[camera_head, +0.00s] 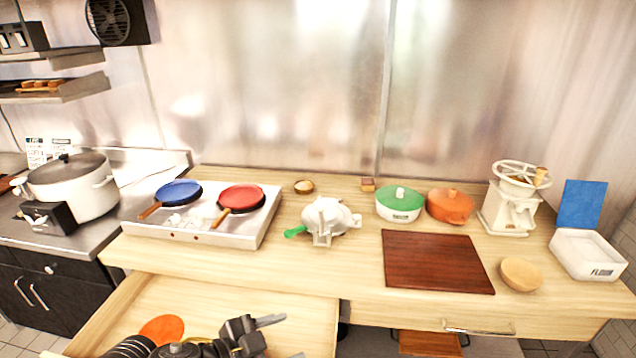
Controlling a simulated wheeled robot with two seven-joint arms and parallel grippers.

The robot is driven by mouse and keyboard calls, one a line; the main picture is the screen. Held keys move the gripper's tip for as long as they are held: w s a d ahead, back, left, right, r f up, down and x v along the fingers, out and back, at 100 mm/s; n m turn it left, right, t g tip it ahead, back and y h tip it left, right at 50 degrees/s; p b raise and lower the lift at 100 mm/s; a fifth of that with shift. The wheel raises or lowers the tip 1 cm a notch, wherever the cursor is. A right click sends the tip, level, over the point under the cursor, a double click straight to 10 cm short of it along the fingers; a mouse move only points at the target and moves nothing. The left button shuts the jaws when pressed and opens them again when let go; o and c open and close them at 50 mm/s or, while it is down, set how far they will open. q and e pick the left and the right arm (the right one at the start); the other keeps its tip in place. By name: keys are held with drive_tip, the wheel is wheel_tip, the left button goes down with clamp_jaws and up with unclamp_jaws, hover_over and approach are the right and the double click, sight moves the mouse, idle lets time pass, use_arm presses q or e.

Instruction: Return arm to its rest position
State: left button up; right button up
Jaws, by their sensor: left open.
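My left gripper (284,337) is at the bottom of the view, over the open drawer (200,296) at the front of the wooden counter. Its two grey fingers are spread apart with nothing between them. My left arm comes in from the bottom left, low over the drawer, and hides part of its inside. An orange round thing (162,328) shows behind the arm at the drawer. My right gripper is not in view.
The counter holds a two-plate stove (210,236) with a blue pan (178,192) and a red pan (241,198), a white device (324,221) with a green handle, green (399,206) and orange (450,207) pots, a brown board (434,262), a wooden bowl (521,273) and a grinder (510,211).

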use_arm(q)
drive_tip(key=s+a+f+n+t+y, duration=0.1)
drive_tip(key=s+a+f+n+y, duration=0.4)
drive_tip(key=a+f+n+y, duration=0.35)
drive_tip(key=s+a+f+n+g+y, duration=0.1)
drive_tip(key=s+a+f+n+g, duration=0.15)
drive_tip(key=s+a+f, duration=0.35)
drive_tip(key=s+a+f+n+g+y, duration=0.1)
drive_tip(key=s+a+f+n+g, duration=0.15)
drive_tip(key=s, duration=0.65)
wheel_tip(320, 180, down, 36)
drive_tip(key=a+m+g+b, duration=0.1)
drive_tip(key=g+b, duration=0.1)
drive_tip(key=b, duration=0.8)
drive_tip(key=s+a+f+b, duration=0.1)
drive_tip(key=s+f+b, duration=0.2)
drive_tip(key=s+f, duration=0.2)
drive_tip(key=s+a+f+b, duration=0.1)
drive_tip(key=s+f+b, duration=0.2)
drive_tip(key=f, duration=0.9)
drive_tip(key=s+a+f+g+b, duration=0.1)
drive_tip(key=s+a+f+b, duration=0.1)
drive_tip(key=s+f, duration=0.6)
drive_tip(key=shift+s+f+m+b, duration=0.25)
drive_tip(key=shift+m+b, duration=0.1)
drive_tip(key=shift+b, duration=0.15)
